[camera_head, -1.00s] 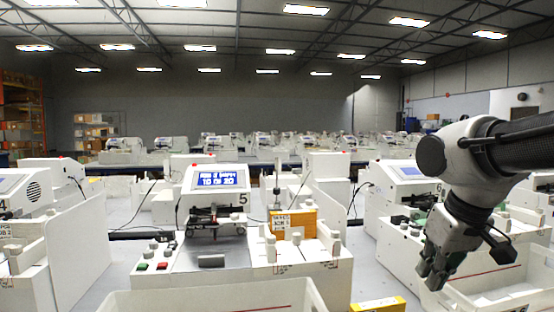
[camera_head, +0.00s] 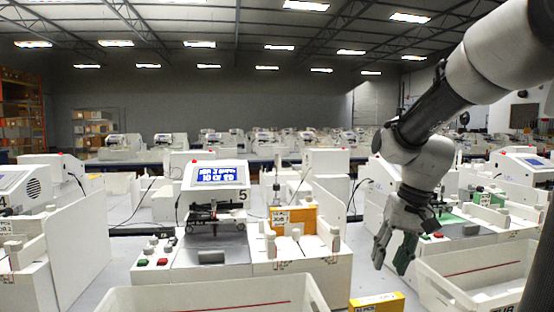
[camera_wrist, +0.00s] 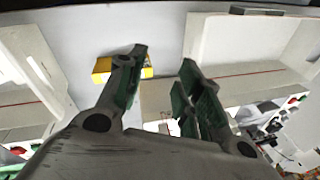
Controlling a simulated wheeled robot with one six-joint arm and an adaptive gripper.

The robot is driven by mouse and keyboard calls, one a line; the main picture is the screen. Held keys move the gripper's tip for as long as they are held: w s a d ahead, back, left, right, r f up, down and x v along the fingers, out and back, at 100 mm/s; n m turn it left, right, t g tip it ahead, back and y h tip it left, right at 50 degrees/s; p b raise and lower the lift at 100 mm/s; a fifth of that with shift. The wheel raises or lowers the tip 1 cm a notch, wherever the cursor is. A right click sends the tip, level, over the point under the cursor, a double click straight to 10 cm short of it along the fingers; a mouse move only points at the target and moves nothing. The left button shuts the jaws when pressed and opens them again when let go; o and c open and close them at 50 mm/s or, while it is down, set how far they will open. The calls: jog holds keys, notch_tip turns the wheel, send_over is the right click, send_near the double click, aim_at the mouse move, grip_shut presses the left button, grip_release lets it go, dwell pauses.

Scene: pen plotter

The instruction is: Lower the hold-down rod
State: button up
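The white plotter (camera_head: 215,178) numbered 5 has a lit blue screen and stands left of centre in the head view. Beside it, a thin upright rod (camera_head: 276,184) with a dark lower part rises by an orange box (camera_head: 296,218) held in a white block (camera_head: 300,262). I take this for the hold-down rod; its lower end is hard to make out. My gripper (camera_head: 392,262) hangs to the right of that block, fingers pointing down, apart from it. In the wrist view its green-padded fingers (camera_wrist: 163,62) are spread with nothing between them.
A yellow box (camera_head: 377,302) lies on the table below my gripper and also shows in the wrist view (camera_wrist: 104,68). White open bins stand at front centre (camera_head: 205,296) and right (camera_head: 455,291). An upright white panel (camera_head: 328,200) stands behind the block.

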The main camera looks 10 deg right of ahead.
jog(key=w+a+f+m+t+y, duration=0.1)
jog(key=w+a+m+y, duration=0.2)
jog(key=w, duration=0.6)
jog(key=w+a+m+y, duration=0.2)
jog(key=w+m, duration=0.2)
jog(key=w, duration=0.4)
jog(key=m+t+y, duration=0.7)
jog(key=m+y, duration=0.1)
jog(key=m, duration=0.6)
send_near(277, 158)
jog(key=x, duration=1)
jog(key=shift+w+d, duration=0.1)
jog(key=shift+w, duration=0.3)
grip_shut()
